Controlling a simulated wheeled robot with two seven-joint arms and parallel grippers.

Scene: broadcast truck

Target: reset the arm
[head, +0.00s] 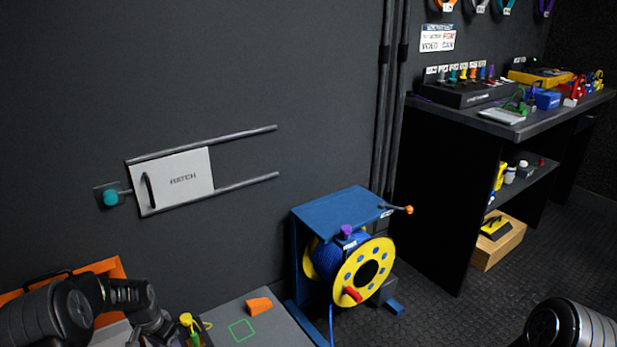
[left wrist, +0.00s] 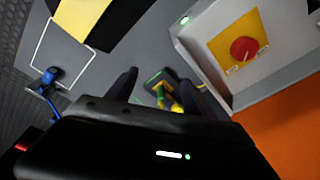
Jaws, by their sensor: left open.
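My left arm (head: 125,300) comes in at the lower left of the head view, bent downward, its gripper end hard to make out at the bottom edge. In the left wrist view the two dark fingers of my left gripper (left wrist: 162,88) stand apart, open. A yellow and green piece (left wrist: 167,96) shows in the gap between them, partly hidden by the gripper body. A yellow connector (head: 187,321) with a thin cable is just right of the arm in the head view. Part of my right arm (head: 570,325) shows at the lower right; its gripper is out of view.
A grey box with a red knob (left wrist: 244,49) stands beside the left gripper, near an orange panel (left wrist: 292,130). A blue connector (left wrist: 47,78) lies by a white outline. A cable reel (head: 362,272), hatch (head: 180,180) and equipment bench (head: 545,118) are farther away. An orange wedge (head: 259,306) lies on the grey surface.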

